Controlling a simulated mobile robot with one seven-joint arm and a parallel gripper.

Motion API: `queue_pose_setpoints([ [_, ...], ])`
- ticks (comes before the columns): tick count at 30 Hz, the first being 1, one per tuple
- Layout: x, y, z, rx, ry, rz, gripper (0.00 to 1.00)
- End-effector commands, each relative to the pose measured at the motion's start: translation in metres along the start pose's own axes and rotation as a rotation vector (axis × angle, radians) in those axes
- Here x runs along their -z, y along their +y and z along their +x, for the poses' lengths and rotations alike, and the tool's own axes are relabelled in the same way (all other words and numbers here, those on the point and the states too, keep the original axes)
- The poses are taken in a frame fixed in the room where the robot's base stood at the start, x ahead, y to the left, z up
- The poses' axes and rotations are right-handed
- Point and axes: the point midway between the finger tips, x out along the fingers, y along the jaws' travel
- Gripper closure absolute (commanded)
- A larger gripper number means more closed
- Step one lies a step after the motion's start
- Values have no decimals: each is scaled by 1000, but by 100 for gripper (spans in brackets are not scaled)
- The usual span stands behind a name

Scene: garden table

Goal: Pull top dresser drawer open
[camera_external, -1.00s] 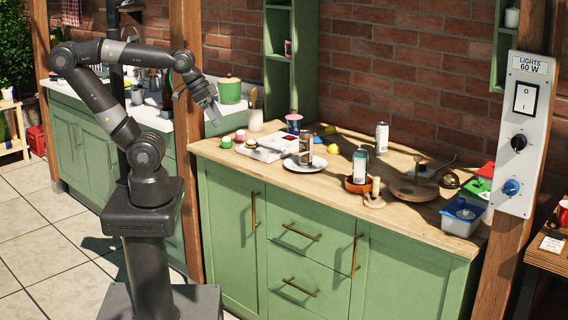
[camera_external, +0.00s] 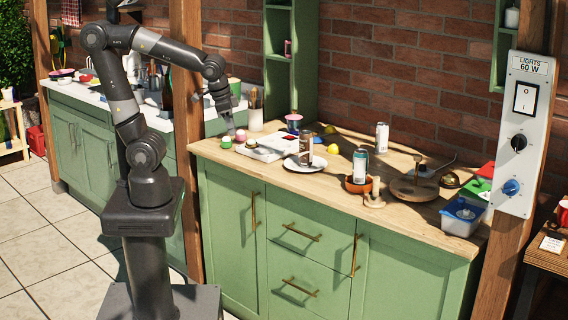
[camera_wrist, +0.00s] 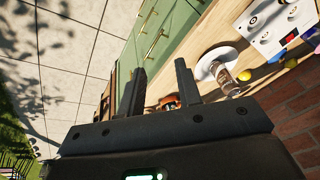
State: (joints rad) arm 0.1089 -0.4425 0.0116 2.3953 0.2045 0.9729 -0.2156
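The green dresser has a top drawer (camera_external: 296,231) in its middle column, with a brass bar handle (camera_external: 300,232). The drawer looks closed, flush with the front. The handles and green front (camera_wrist: 165,32) also show at the top of the wrist view. My gripper (camera_external: 231,130) is over the left end of the wooden worktop, well to the left of the drawer and above it, pointing down. In the wrist view my gripper's two fingers (camera_wrist: 158,85) stand apart with nothing between them.
A lower drawer (camera_external: 300,290) sits below. The tiled floor before the dresser looks clear.

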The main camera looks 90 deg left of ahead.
Motion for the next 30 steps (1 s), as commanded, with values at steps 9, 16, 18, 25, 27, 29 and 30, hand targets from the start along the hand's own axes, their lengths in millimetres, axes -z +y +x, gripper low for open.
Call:
queue_pose_setpoints([
  [9, 39, 10, 56, 198, -186, 42, 68],
  [16, 64, 24, 102, 368, -267, 86, 68],
  [18, 71, 29, 116, 423, -283, 101, 68],
  [25, 91, 50, 168, 606, -304, 165, 68],
  [27, 96, 56, 184, 663, -301, 186, 68],
  [29, 100, 63, 199, 711, -294, 208, 68],
  [30, 102, 68, 209, 742, -288, 221, 68],
])
